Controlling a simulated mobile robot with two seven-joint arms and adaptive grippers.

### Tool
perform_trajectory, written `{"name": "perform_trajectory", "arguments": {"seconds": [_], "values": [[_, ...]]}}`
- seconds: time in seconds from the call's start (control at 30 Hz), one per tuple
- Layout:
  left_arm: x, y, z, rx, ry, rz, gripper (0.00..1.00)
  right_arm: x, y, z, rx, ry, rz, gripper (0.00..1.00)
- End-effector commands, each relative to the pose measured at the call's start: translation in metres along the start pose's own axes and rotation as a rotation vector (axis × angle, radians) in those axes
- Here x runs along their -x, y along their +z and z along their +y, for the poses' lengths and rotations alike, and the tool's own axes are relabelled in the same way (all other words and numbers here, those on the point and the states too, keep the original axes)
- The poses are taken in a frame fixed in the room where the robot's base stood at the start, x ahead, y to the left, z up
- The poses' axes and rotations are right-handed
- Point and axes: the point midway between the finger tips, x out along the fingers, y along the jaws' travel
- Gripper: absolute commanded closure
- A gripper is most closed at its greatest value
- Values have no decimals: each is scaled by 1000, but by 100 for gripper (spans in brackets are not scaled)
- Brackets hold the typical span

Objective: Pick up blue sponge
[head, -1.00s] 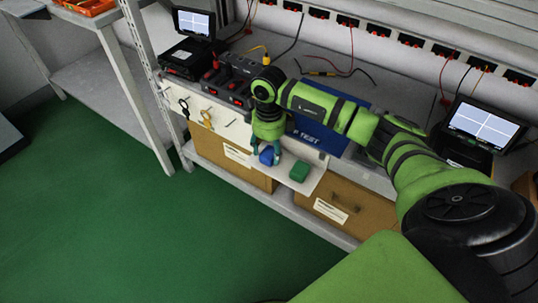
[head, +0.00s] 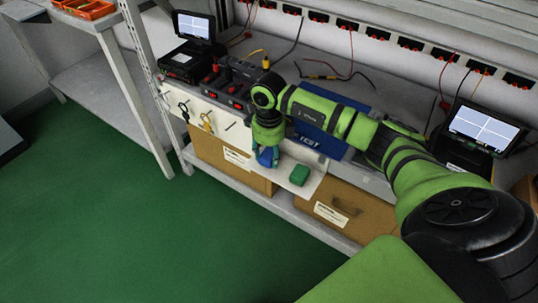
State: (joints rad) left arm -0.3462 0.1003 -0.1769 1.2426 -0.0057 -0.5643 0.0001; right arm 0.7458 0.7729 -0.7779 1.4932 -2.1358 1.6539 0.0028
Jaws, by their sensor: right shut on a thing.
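The blue sponge (head: 267,154) is small and partly hidden by the fingers of my right gripper (head: 267,158). The gripper points down at the white shelf's front edge and is shut on the blue sponge. A green sponge (head: 299,175) lies to the right on the white shelf (head: 291,184), apart from the gripper. My left gripper does not show in the head view.
A blue mat marked TEST (head: 309,140) lies behind the gripper. Black units with red knobs (head: 227,92) stand to the left, and screens (head: 483,127) stand at both sides. Cardboard boxes (head: 348,203) sit below. The green floor in front is clear.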

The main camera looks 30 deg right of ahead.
Motion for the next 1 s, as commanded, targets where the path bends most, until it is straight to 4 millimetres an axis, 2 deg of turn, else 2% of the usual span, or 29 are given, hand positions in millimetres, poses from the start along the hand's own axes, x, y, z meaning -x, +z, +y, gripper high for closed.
{"name": "perform_trajectory", "arguments": {"seconds": [0.2,0.5,0.7,1.0], "values": [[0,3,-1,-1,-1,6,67,36,-1,-1,1,-3,-3,72],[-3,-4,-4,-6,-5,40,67,69,-61,20,2,-5,1,72],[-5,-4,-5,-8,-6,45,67,89,-92,33,2,-3,2,72],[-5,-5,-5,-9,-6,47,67,100,-110,40,-1,0,0,72]]}}
